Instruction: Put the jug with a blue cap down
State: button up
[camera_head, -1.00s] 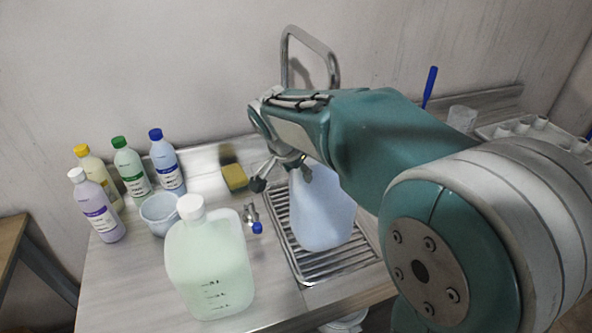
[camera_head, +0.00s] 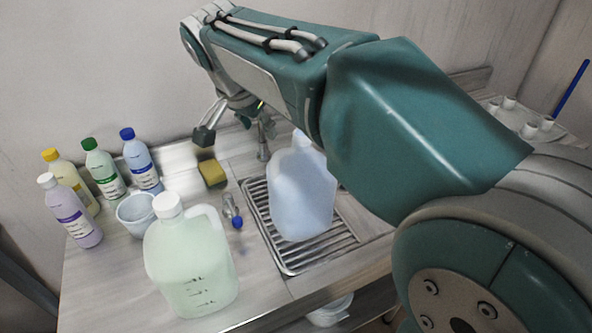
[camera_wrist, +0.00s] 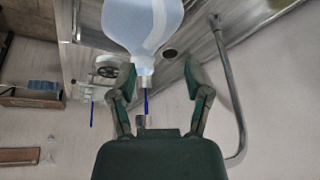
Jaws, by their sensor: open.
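A translucent pale blue jug (camera_head: 300,195) stands upright on the metal drain rack in the head view. Its top is hidden behind my arm, so its cap does not show there. In the wrist view the same jug (camera_wrist: 145,22) appears at the top, its neck pointing down the picture toward my gripper; the cap's colour is not clear. My gripper (camera_head: 236,132) is open and empty, above and to the left of the jug in the head view. In the wrist view its fingers (camera_wrist: 159,82) are spread wide, with the neck showing between the tips.
A pale green jug (camera_head: 192,262) with a white cap stands at the front left. Several small bottles (camera_head: 105,172), a cup (camera_head: 136,214), a yellow sponge (camera_head: 212,172) and a small blue-ended item (camera_head: 236,220) are nearby. The drain rack (camera_head: 322,252) has bare slats in front.

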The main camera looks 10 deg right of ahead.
jog(key=s+d+f+n+t+y, duration=0.1)
jog(key=s+d+f+n, duration=0.3)
jog(key=s, duration=0.6)
jog(key=s+d+f+n+t+y, duration=0.1)
jog(key=s+d+f+n, duration=0.4)
jog(key=s, duration=0.5)
jog(key=shift+s+d+f+y, duration=0.15)
jog(key=shift+s+f+y, duration=0.1)
jog(key=shift+f+y, duration=0.25)
